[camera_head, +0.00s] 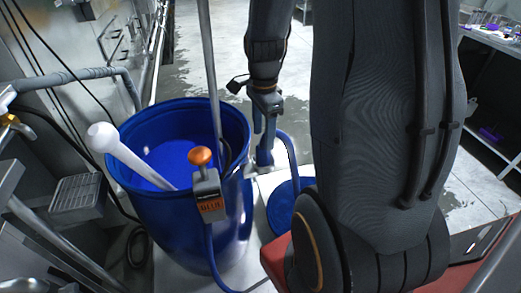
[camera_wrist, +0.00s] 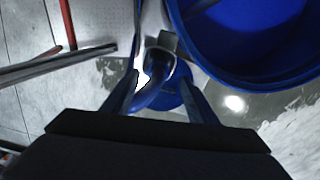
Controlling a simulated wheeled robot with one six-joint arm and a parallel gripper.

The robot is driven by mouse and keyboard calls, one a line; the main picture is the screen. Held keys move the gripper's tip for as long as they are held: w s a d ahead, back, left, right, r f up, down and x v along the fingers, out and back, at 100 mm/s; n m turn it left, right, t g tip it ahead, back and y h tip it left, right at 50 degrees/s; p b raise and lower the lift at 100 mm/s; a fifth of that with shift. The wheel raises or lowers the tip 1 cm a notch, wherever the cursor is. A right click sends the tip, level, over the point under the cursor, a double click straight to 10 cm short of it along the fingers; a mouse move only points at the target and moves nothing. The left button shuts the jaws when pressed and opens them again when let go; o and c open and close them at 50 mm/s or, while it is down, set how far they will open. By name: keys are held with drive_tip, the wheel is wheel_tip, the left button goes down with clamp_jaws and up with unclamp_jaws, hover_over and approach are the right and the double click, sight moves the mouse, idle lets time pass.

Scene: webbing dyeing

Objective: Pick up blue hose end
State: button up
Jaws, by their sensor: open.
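The blue hose end (camera_wrist: 158,62) shows in the wrist view beside a grey block-like fitting, with the hose bending down from it. My gripper (camera_wrist: 159,73) is open, with one dark finger on each side of the hose; I cannot tell whether either touches it. In the head view my gripper (camera_head: 260,160) is low beside the right side of the blue barrel (camera_head: 170,215). A blue hose (camera_head: 291,155) curves down to its right. The hose end itself is hard to make out in the head view.
A valve box marked BLUE with an orange knob (camera_head: 200,157) is on the barrel's near rim. A white rod (camera_head: 130,155) leans in the barrel. A round blue object (camera_head: 283,205) lies on the floor. Metal equipment stands left; a table (camera_head: 495,42) is at far right.

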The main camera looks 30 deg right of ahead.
sight(263, 146)
drive_tip(key=shift+s+a+f+p, duration=0.1)
drive_tip(key=shift+f+p, duration=0.05)
drive_tip(key=shift+f, duration=0.6)
drive_tip(key=shift+a+f+p, duration=0.1)
drive_tip(key=shift+f+p, duration=0.05)
drive_tip(key=shift+f, duration=0.6)
drive_tip(key=shift+d+f+p, duration=0.1)
drive_tip(key=shift+f+p, duration=0.35)
drive_tip(key=shift+f, duration=1.6)
drive_tip(key=shift+c, duration=0.3)
drive_tip(key=c, duration=1.2)
drive_tip(key=shift+r, duration=0.1)
